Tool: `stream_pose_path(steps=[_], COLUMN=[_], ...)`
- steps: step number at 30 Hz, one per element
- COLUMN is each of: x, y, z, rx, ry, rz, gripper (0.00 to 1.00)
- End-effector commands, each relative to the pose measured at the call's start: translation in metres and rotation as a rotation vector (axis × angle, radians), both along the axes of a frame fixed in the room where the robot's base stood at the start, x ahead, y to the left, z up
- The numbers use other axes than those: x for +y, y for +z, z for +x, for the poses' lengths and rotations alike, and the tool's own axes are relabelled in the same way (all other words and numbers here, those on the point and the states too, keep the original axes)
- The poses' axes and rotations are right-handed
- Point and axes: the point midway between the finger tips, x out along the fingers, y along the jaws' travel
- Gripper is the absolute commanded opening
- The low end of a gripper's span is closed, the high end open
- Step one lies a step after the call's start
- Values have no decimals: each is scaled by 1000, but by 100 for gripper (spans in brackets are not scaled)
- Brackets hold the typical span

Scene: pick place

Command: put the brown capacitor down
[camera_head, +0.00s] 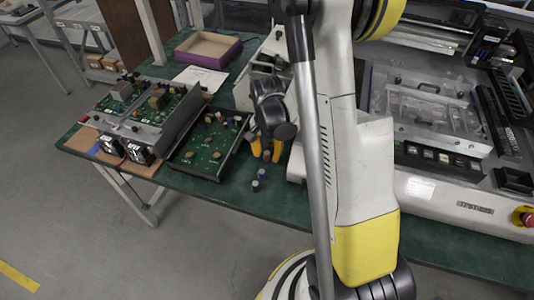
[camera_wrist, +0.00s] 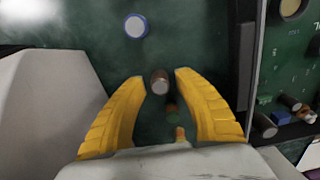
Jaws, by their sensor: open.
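The brown capacitor (camera_wrist: 159,84) stands between the tips of my gripper (camera_wrist: 160,78) in the wrist view, with its grey round end toward the camera. The two yellow fingers are spread, with a gap on either side of it. Small reddish and orange parts show behind it, deeper between the fingers, and are blurred. In the head view my gripper (camera_head: 267,146) is low over the green table (camera_head: 222,192), just right of the board tray. A small capacitor (camera_head: 267,156) shows between the fingers there; its colour is hard to tell.
A blue-rimmed capacitor (camera_wrist: 136,26) stands apart on the table. Two small capacitors are near the front edge in the head view, one (camera_head: 262,174) behind the other (camera_head: 256,186). The dark tray (camera_head: 172,168) with a green board is close left. A purple box (camera_head: 233,55) lies behind.

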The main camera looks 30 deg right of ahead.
Motion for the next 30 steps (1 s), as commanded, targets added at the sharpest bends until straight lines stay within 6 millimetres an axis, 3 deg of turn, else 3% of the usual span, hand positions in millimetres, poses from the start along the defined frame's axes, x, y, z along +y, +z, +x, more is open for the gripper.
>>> stream_pose_path(steps=[12,20,23,30], x=[1,3,12,61], y=[92,121,139,216], z=[-1,-1,-4,-30], rx=[0,-6,-38,-219], ry=[0,11,65,372], rz=[0,-2,-12,-83], gripper=[38,38,38,38])
